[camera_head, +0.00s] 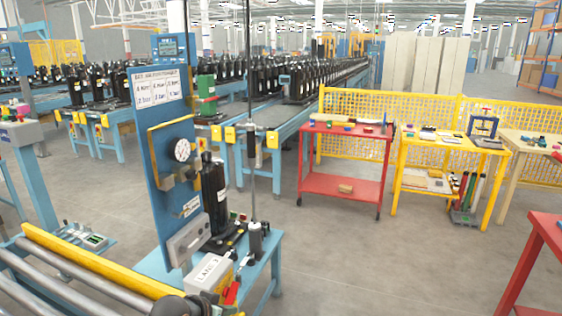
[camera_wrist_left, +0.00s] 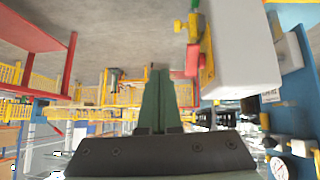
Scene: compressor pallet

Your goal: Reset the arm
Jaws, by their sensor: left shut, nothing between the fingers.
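My left gripper (camera_wrist_left: 156,75) shows in the left wrist view with its two green fingers together and nothing between them. In the head view, a dark rounded part of my left arm (camera_head: 175,306) shows at the bottom edge; its fingers are hard to make out there. A white box with a label (camera_head: 210,274) stands on the blue workstation close to this arm. The box also shows in the left wrist view (camera_wrist_left: 240,45), beside the fingers and apart from them. My right gripper is not in view.
A blue upright panel (camera_head: 165,215) with a gauge stands behind the box, next to a black compressor (camera_head: 214,190). A yellow-edged roller conveyor (camera_head: 95,262) lies at lower left. A red cart (camera_head: 343,165) and yellow table (camera_head: 450,150) stand farther back. Open floor lies at centre right.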

